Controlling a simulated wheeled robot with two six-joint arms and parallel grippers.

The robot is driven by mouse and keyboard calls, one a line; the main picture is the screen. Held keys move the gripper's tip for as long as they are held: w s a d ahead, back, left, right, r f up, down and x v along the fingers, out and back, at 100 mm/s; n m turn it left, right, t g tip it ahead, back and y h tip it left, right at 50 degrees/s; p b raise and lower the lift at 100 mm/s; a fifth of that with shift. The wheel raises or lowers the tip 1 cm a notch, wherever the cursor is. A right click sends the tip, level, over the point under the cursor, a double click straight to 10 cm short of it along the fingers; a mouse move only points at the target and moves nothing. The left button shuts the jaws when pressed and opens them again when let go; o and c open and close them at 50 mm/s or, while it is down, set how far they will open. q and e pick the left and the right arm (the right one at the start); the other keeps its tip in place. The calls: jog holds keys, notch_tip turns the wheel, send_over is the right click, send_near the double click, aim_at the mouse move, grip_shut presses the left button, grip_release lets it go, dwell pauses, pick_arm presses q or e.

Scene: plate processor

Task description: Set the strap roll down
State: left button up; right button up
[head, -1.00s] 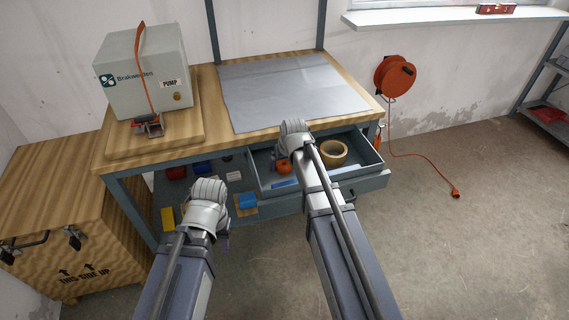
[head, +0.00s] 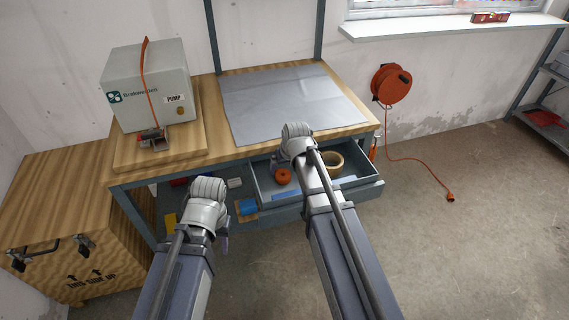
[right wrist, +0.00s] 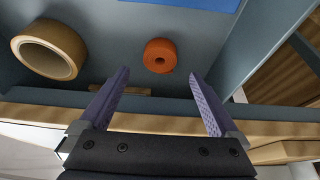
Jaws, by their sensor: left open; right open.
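The strap roll, an orange roll with a hole (head: 283,176), sits on the floor of the open drawer (head: 361,194), left of a tan tape roll (head: 334,161). It also shows in the right wrist view (right wrist: 160,55). My right gripper (right wrist: 160,76) is open over the drawer; its two purple fingers are apart and the strap roll lies just beyond their tips, with nothing between them. In the head view my right wrist hides those fingers. My left gripper (head: 223,238) is mostly hidden by its own wrist, low in front of the bench, left of the drawer.
A grey mat (head: 290,100) lies empty on the wooden bench top. A grey pump box (head: 150,85) with an orange strap stands at its left. A wooden crate (head: 60,225) is on the floor at left. The right wrist passes close to the wooden bench edge (right wrist: 60,118).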

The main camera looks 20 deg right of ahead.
jog(key=p+v, duration=0.4)
jog(key=v, duration=0.2)
jog(key=s+a+g, duration=0.1)
jog(key=s+a, duration=0.2)
jog(key=s+a+f+n+g, duration=0.1)
jog(key=s+a, duration=0.2)
jog(key=s, duration=0.1)
jog(key=s+a+f+n, duration=0.1)
jog(key=s+a, duration=0.2)
jog(key=s, duration=0.1)
jog(key=shift+a+g, duration=0.35)
jog(key=shift+g, duration=0.05)
jog(key=s+a+n+g+h, duration=0.1)
jog(key=s+a+g, duration=0.1)
jog(key=s, duration=0.6)
jog(key=shift+s+a+h, duration=0.3)
jog(key=shift+s+a, duration=0.1)
jog(key=shift+a, duration=0.5)
